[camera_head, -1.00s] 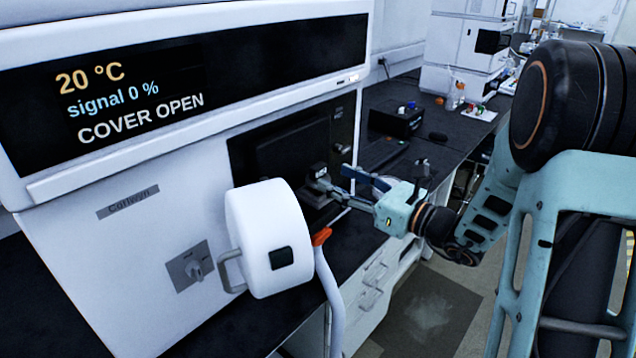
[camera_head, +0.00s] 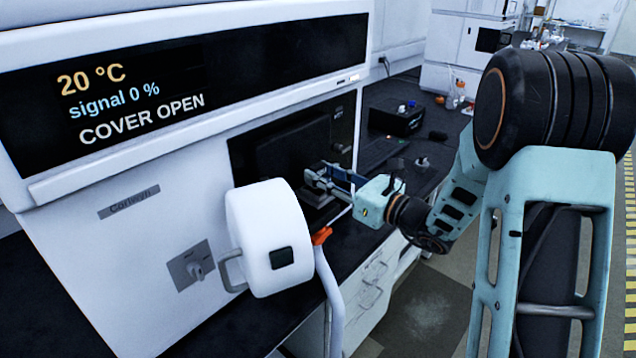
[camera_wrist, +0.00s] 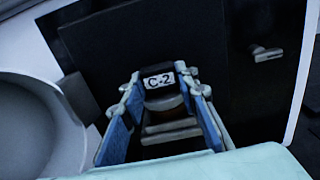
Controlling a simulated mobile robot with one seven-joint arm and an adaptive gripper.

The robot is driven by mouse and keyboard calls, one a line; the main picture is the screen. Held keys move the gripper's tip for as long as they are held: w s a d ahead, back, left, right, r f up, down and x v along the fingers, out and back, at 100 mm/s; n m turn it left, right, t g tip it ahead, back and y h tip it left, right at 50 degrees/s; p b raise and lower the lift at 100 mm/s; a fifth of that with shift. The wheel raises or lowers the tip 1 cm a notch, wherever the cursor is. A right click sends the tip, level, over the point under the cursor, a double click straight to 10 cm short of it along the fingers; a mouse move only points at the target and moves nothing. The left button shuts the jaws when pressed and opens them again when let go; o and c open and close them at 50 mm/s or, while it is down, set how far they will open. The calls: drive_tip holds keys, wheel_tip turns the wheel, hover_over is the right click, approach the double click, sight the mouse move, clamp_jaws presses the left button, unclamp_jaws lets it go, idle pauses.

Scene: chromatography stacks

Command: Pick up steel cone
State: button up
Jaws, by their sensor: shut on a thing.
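My gripper (camera_wrist: 160,86) shows in the wrist view with its blue-padded fingers on both sides of a small stepped metal piece (camera_wrist: 172,127). The piece has a black end with a white "C-2" label, and I take it for the steel cone. The fingers are shut on it. In the head view my gripper (camera_head: 318,184) is in front of the dark opening (camera_head: 290,145) of the white instrument. The held piece is too small and covered there to make out its shape.
The white round cover (camera_head: 268,225) stands open on the left, close to my gripper. A small knob (camera_head: 341,148) is on the dark panel. A small grey object (camera_head: 421,163) and a black box (camera_head: 397,119) stand on the black bench behind.

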clamp_jaws()
drive_tip(key=shift+r, duration=0.2)
